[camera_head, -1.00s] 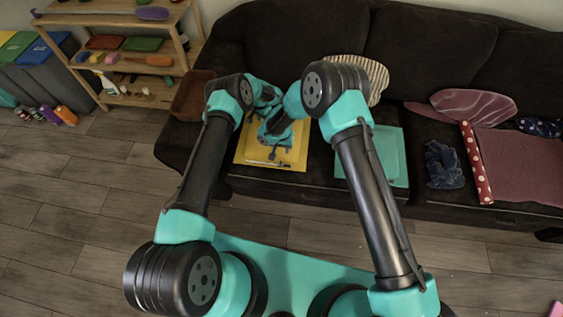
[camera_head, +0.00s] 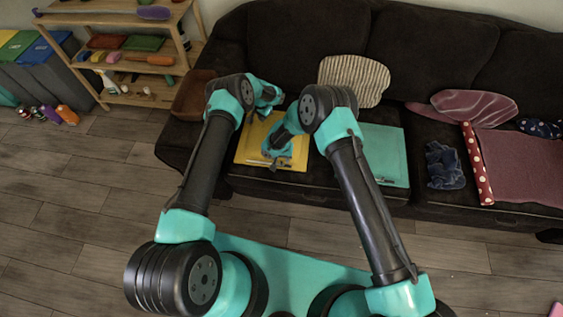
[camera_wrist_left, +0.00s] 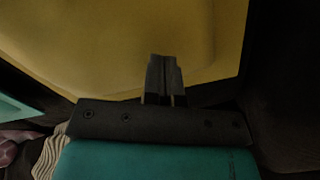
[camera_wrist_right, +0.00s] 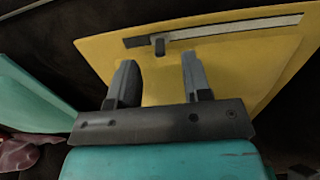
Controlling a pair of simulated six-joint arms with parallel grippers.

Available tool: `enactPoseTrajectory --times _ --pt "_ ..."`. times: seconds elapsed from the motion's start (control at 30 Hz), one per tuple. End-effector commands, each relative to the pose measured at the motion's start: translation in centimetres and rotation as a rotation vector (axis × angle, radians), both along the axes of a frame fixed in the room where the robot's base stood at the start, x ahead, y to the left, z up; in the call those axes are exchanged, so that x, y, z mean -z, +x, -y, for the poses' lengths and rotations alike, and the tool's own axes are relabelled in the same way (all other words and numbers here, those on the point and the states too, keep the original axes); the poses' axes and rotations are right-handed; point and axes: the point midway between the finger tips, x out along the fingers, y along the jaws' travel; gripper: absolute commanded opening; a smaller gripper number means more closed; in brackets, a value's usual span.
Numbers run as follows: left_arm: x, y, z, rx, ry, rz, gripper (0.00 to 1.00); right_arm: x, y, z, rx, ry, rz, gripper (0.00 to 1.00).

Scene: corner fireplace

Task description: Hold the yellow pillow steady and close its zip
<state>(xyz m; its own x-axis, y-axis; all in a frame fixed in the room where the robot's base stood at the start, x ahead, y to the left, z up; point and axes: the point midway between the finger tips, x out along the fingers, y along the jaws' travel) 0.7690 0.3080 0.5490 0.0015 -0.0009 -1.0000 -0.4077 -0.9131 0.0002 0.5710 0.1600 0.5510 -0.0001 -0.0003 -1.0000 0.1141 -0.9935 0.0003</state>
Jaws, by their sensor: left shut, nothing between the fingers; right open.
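The yellow pillow (camera_head: 252,142) lies flat on the dark sofa. Its zip (camera_wrist_right: 235,29) runs along one edge, part dark and part light, with a small grey pull (camera_wrist_right: 160,46) where the two parts meet. My left gripper (camera_wrist_left: 163,62) is shut and empty over the yellow pillow (camera_wrist_left: 130,45); whether it touches the cloth I cannot tell. My right gripper (camera_wrist_right: 158,72) is open over the yellow pillow (camera_wrist_right: 215,70), its fingers pointing toward the zip side, with the pull ahead between them and apart from both. In the head view the right gripper partly hides the pillow's front.
A teal pillow (camera_head: 383,153) lies just right of the yellow one, and a striped cushion (camera_head: 354,80) leans behind. A dark blue cloth (camera_head: 443,165) and a polka-dot roll (camera_head: 476,165) lie farther right.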

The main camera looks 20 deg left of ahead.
Motion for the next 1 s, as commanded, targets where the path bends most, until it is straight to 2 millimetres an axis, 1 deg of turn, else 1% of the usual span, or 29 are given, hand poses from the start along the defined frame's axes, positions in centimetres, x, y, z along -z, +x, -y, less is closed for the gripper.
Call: enactPoseTrajectory --times 0.03,0.1,0.2,0.3,0.4,0.63,0.67,1.0 --pt "0.4 -0.3 0.1 0.0 -0.002 -0.006 0.0 1.0 -0.1 0.1 0.001 0.0 -0.002 0.45" --pt "0.4 -0.3 0.1 0.0 -0.002 -0.006 0.0 1.9 0.0 0.0 0.0 0.0 -0.001 0.45" --pt "0.4 -0.3 0.1 0.0 -0.002 -0.006 0.0 3.0 0.0 0.0 -0.001 0.0 -0.001 0.45" --pt "0.4 -0.3 0.1 0.0 -0.002 -0.006 0.0 3.6 0.0 0.0 -0.001 0.001 0.0 0.45" --pt "0.4 -0.3 0.1 0.0 -0.002 -0.006 0.0 3.9 0.0 0.0 -0.001 0.001 0.0 0.45" --pt "0.4 -0.3 0.1 0.0 -0.002 -0.006 0.0 3.9 0.0 0.0 -0.001 0.001 0.0 0.45" --pt "0.4 -0.3 0.1 0.0 -0.002 -0.006 0.0 3.9 0.0 0.0 -0.001 0.001 0.0 0.43" --pt "0.4 -0.3 0.1 0.0 -0.002 -0.006 0.0 3.9 0.0 0.0 -0.001 0.001 0.0 0.1"
